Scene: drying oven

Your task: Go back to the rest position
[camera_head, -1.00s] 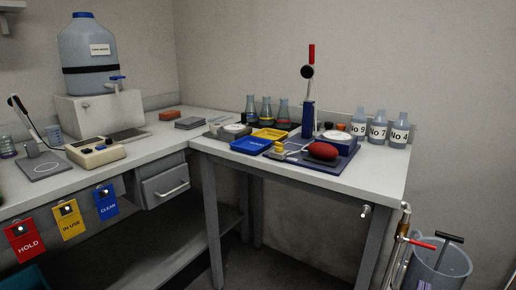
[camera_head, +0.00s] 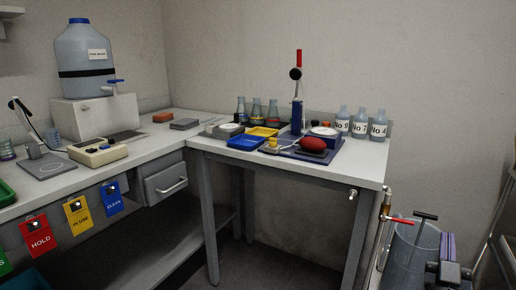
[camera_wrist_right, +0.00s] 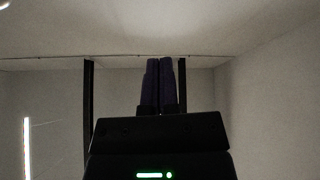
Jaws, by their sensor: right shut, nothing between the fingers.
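My right gripper (camera_head: 447,248) shows at the lower right of the head view, in front of the grey bin and clear of the bench. In the right wrist view its two purple fingers (camera_wrist_right: 159,80) point up and lie together, with nothing between them. My left gripper is in neither view.
The grey bin (camera_head: 408,262) with tools in it stands right of the bench (camera_head: 345,172). The bench holds a blue tray (camera_head: 246,143), a red object (camera_head: 313,144), flasks and labelled bottles (camera_head: 379,126). The wall at right is bare, with a thin pole at the edge.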

